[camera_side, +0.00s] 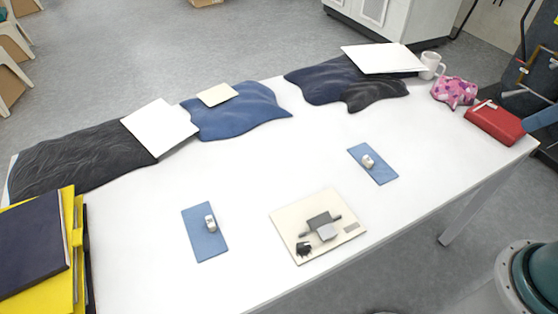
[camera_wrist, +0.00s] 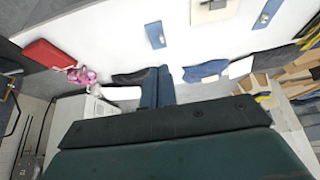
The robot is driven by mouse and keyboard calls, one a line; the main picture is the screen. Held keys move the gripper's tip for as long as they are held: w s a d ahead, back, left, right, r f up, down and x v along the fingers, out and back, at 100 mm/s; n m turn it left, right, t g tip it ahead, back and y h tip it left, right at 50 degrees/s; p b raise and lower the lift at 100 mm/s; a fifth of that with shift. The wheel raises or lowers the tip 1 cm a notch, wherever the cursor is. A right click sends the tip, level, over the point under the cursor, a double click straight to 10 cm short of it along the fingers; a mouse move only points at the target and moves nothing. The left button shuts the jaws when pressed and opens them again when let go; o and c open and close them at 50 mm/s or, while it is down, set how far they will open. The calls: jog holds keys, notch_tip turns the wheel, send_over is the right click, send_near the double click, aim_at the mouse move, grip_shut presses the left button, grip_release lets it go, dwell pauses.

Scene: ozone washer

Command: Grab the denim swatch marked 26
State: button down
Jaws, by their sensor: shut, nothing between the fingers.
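Two small blue denim swatches lie flat on the white table. In the side view one is at front left (camera_side: 199,243), the other right of centre (camera_side: 381,173). Each carries a small white object. In the wrist view the swatches show near the top, at the middle (camera_wrist: 154,29) and right (camera_wrist: 263,20). No number is readable on either. My gripper (camera_wrist: 157,68) shows in the wrist view as two blue fingers close together, shut and empty, apart from both swatches.
A cream board (camera_side: 288,222) with small grey parts lies between the swatches. Dark and blue cloths (camera_side: 240,115) with pale cards line the far edge. A mug (camera_side: 430,64), pink cloth (camera_side: 455,91) and red box (camera_side: 494,121) stand right. Yellow folders (camera_side: 78,240) sit left. The table's middle is clear.

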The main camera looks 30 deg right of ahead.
dwell(0.4)
jog(key=c, duration=1)
grip_release()
jog(key=shift+o, duration=0.2)
jog(key=w+d+f+m+g+y, duration=0.1)
jog(key=w+f+m+g, duration=0.1)
jog(key=w+m, duration=0.5)
jog(key=w+d+f+m+g+y, duration=0.1)
jog(key=w+f+m, duration=0.15)
jog(key=w, duration=0.85)
jog(key=w+d+f+m+g+y, duration=0.1)
jog(key=w+f+m, duration=0.3)
jog(key=f, duration=0.5)
jog(key=w+d+f+m+g+y, duration=0.1)
jog(key=w+d+f+m, duration=0.2)
jog(key=w+f, duration=0.3)
notch_tip(320, 180, down, 3)
jog(key=shift+w+d+f+m+g+y, duration=0.1)
jog(key=shift+w+d+m+g+y, duration=0.2)
jog(key=shift+m, duration=0.45)
